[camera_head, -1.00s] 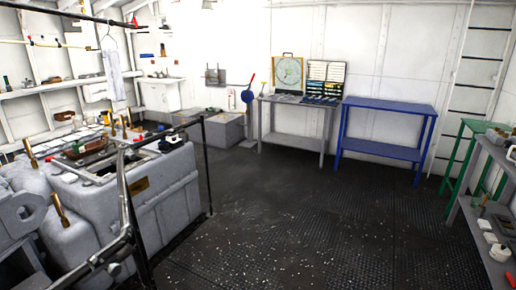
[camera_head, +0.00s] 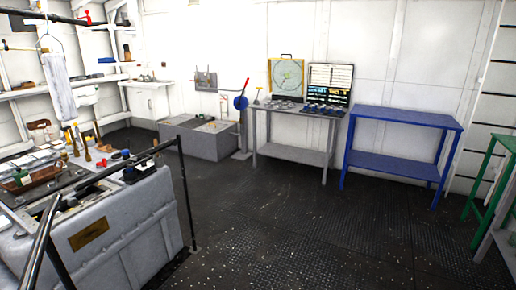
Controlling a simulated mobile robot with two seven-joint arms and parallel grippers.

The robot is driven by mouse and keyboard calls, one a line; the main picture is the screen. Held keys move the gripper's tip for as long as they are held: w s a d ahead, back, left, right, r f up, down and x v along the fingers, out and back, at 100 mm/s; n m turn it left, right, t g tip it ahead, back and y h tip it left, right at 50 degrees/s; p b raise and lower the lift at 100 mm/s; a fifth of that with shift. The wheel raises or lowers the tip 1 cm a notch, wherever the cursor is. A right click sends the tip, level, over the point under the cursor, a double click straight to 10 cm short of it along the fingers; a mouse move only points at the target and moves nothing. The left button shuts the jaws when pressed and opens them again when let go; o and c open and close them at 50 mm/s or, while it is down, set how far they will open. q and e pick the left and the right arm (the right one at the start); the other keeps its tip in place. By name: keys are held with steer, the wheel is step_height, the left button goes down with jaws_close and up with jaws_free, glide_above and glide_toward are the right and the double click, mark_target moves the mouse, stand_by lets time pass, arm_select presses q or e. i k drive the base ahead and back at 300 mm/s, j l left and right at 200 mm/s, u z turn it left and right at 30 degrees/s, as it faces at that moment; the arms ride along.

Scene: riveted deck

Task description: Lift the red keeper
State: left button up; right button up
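A floor-standing device with a blue disc (camera_head: 240,102) stands by the back wall, left of the grey table. A slanted red bar (camera_head: 246,85) rises from the disc's upper right. I cannot tell at this distance whether the red bar is the red keeper. Small red spots also show at the upper left, on the overhead pipe (camera_head: 88,19) and near the shelf. Neither of my grippers is in view.
A grey machine block (camera_head: 125,232) with a black handrail (camera_head: 187,205) fills the left foreground. A low grey tank (camera_head: 205,138), a grey table (camera_head: 290,152) and a blue table (camera_head: 397,165) line the back. A green stand (camera_head: 486,185) is at the right. The dark deck (camera_head: 300,225) between is clear.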

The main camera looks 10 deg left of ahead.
mark_target(88, 17)
steer(key=i+u, duration=0.2)
steer(key=i, duration=0.45)
steer(key=i+l+u, duration=0.15)
steer(key=i, duration=0.5)
steer(key=i+u, duration=0.65)
steer(key=i+l+u, duration=0.1)
steer(key=i+u, duration=0.25)
steer(key=i, duration=0.1)
